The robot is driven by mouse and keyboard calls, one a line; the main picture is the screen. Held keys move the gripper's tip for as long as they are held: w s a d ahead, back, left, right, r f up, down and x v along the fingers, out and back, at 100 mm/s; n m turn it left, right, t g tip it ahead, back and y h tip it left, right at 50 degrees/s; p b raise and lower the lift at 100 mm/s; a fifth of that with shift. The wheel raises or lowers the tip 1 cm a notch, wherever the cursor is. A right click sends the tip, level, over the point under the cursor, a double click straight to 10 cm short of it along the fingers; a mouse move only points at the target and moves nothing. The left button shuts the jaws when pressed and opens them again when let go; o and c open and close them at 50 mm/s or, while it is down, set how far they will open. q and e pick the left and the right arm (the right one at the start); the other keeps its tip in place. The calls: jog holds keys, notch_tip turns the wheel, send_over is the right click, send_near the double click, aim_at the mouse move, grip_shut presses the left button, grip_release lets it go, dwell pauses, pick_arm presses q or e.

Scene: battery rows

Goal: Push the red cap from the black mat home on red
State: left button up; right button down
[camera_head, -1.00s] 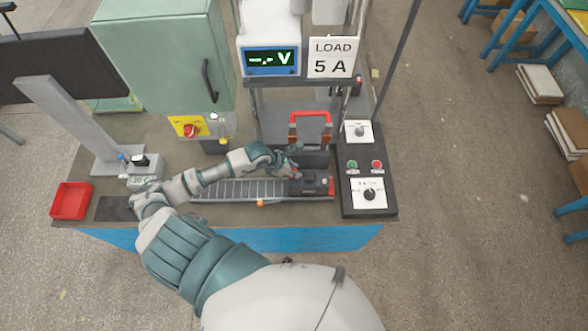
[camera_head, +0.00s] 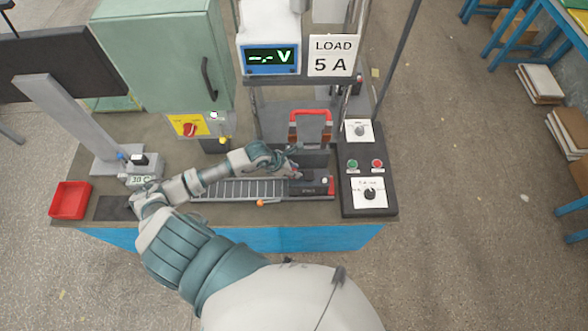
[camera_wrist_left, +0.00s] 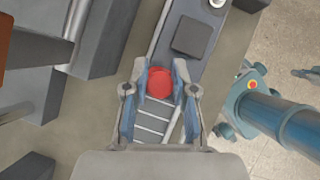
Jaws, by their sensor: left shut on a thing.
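My left gripper (camera_head: 294,172) is over the battery row on the bench, close to its right end. In the left wrist view, the gripper (camera_wrist_left: 161,88) is shut on the red cap (camera_wrist_left: 163,83), which sits between its two fingertips. A black block (camera_wrist_left: 192,36) and a pale round post (camera_wrist_left: 217,3) lie just beyond the cap on the dark battery top. In the head view the black end battery (camera_head: 310,187) has a red strip at its right end. The fingers hide whether the cap touches a post. The black mat (camera_head: 113,208) lies at the bench's left, partly behind my arm.
A red tray (camera_head: 71,200) stands at the left edge. A control box (camera_head: 368,190) stands right of the row. A press frame with a red handle (camera_head: 312,114) stands behind the row. A green cabinet (camera_head: 165,65) and the LOAD 5 A sign (camera_head: 333,56) are at the back.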

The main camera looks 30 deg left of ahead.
pick_arm(q)
jog(key=shift+f, duration=0.2)
jog(key=o, duration=1.3)
jog(key=shift+r, duration=0.2)
jog(key=shift+r+p, duration=2.35)
jog(key=shift+r, duration=1.05)
